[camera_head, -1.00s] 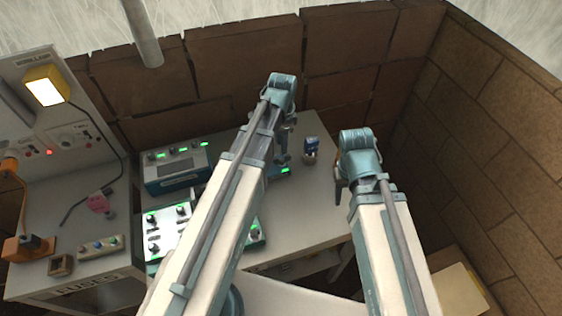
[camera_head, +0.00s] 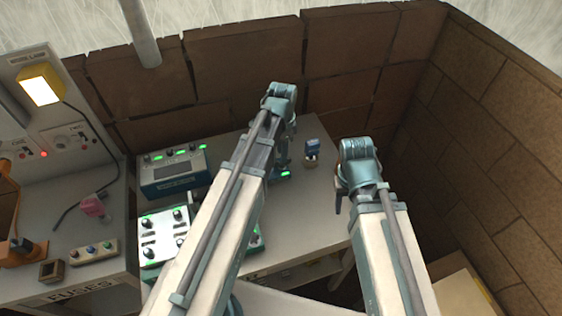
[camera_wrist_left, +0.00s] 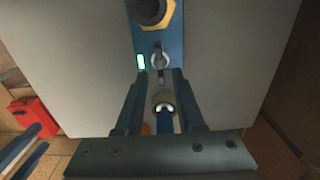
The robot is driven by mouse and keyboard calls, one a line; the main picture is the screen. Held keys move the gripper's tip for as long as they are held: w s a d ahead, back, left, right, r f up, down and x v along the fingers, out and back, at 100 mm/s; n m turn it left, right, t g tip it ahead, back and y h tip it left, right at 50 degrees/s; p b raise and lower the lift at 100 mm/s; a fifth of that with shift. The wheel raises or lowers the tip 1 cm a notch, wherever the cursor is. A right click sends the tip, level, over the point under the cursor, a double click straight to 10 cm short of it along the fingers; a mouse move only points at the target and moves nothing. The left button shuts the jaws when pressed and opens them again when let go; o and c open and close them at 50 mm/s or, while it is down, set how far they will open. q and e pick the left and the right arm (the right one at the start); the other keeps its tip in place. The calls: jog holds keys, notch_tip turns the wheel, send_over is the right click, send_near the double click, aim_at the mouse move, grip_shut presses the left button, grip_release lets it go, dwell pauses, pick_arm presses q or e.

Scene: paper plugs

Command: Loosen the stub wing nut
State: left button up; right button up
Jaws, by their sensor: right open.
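In the left wrist view a blue panel (camera_wrist_left: 143,40) carries a grey wing nut (camera_wrist_left: 159,58) beside a lit green lamp. My left gripper (camera_wrist_left: 158,78) is open, its two dark fingers apart on either side below the wing nut; I cannot tell whether they touch it. In the head view my left gripper (camera_head: 283,155) points down over the grey table, by a green lamp, and my forearm hides much of the panel.
A brass hex fitting (camera_wrist_left: 153,10) sits above the wing nut. A small cup with a blue-topped object (camera_head: 312,152) stands right of my left gripper. Blue instrument boxes (camera_head: 173,183) stand left on the table (camera_head: 315,210). Brick walls close the back and right.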

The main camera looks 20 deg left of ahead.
pick_arm(q)
jog(key=shift+f+b, duration=1.5)
jog(key=shift+f, duration=0.2)
pick_arm(e)
jog(key=shift+f, duration=1.65)
pick_arm(q)
grip_shut()
